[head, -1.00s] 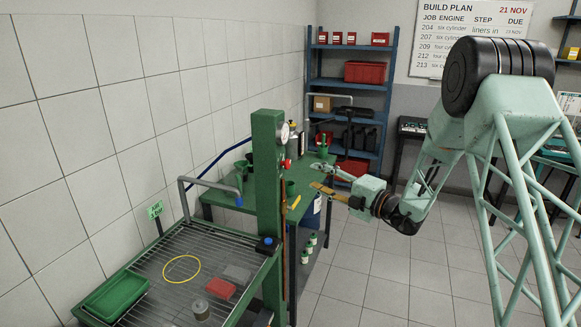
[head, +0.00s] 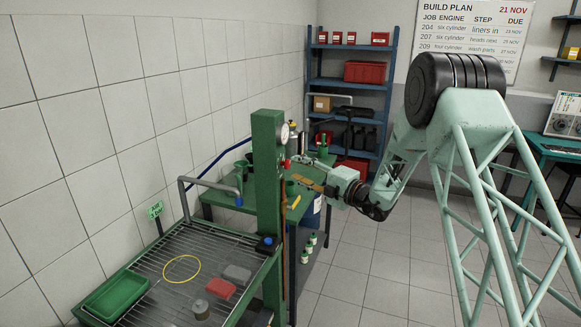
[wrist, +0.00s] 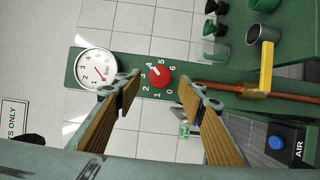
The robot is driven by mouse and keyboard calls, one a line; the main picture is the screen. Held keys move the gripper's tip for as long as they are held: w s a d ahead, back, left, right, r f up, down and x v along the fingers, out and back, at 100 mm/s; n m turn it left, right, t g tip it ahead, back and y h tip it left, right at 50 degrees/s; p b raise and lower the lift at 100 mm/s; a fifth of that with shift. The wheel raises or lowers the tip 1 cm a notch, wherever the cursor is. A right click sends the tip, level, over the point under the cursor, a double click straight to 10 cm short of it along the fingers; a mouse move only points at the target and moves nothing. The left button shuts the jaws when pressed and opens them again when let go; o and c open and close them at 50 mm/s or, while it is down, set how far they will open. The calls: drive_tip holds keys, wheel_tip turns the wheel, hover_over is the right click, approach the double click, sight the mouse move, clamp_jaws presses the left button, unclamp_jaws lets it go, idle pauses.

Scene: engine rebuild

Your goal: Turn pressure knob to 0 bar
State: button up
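The red pressure knob (wrist: 160,76) is on the green column (head: 266,190), with a 0 to 6 scale around it. Its pale mark seems to point near 4. The knob also shows small in the head view (head: 287,163). The round white bar gauge (wrist: 97,69) is beside it, with a thin red needle whose reading I cannot tell. In the wrist view my gripper (wrist: 161,92) is open and empty, its two tan-padded fingers either side of the knob and apart from it. In the head view my gripper (head: 301,180) is just right of the column.
A blue button (wrist: 277,142) marked AIR and a copper-coloured pipe (wrist: 240,89) with a yellow lever (wrist: 267,66) are on the right in the wrist view. The wire-topped wash bench (head: 160,270) stands left of the column. Open floor lies to the right.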

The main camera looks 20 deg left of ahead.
sight(289, 165)
drive_tip(key=shift+x, duration=2.15)
drive_tip(key=c, duration=0.8)
